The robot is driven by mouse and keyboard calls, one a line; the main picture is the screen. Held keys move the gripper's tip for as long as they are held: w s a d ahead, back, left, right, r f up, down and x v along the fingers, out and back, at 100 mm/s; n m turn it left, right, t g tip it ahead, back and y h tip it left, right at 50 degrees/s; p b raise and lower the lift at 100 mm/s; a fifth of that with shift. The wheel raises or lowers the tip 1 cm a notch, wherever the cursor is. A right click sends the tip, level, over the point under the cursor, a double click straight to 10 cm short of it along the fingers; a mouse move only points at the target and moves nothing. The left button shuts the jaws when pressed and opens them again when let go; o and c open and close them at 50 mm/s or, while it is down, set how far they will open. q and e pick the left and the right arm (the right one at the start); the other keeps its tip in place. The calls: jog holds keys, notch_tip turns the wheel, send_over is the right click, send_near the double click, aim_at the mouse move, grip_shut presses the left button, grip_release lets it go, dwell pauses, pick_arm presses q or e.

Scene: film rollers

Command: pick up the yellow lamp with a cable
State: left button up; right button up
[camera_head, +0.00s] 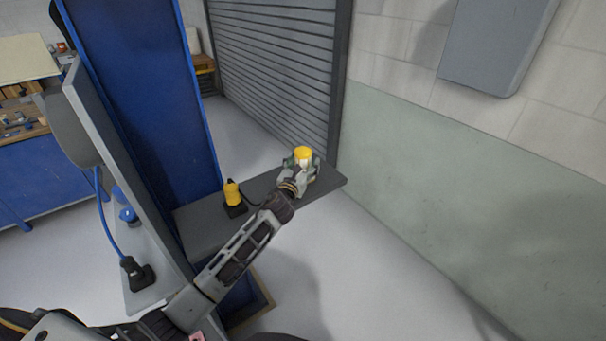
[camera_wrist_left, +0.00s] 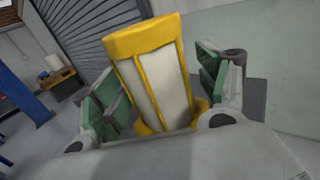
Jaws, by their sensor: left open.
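The yellow lamp (camera_head: 303,153), with pale panels between yellow bars, stands near the right end of a dark grey shelf. My left gripper (camera_head: 300,165) reaches it from the front, and its fingers are spread on either side of it. In the left wrist view the lamp (camera_wrist_left: 160,75) fills the middle, slightly tilted, between the open green-padded fingers of the left gripper (camera_wrist_left: 160,95). Gaps show between the pads and the lamp. A dark cable (camera_head: 247,201) shows on the shelf to the left. My right gripper is not in view.
The dark grey shelf (camera_head: 205,228) juts from a blue column (camera_head: 150,100). A yellow object with a black base (camera_head: 232,194) stands on the shelf left of my gripper. A grey roller shutter (camera_head: 275,65) and a pale green wall (camera_head: 440,190) lie behind. Floor right of the shelf is clear.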

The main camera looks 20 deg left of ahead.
aim_at(303, 150)
pick_arm(q)
jog(key=c, duration=1.4)
jog(key=shift+o, duration=0.2)
jog(key=shift+r, duration=0.15)
jog(key=shift+r+p, duration=0.75)
jog(key=shift+r, duration=4.15)
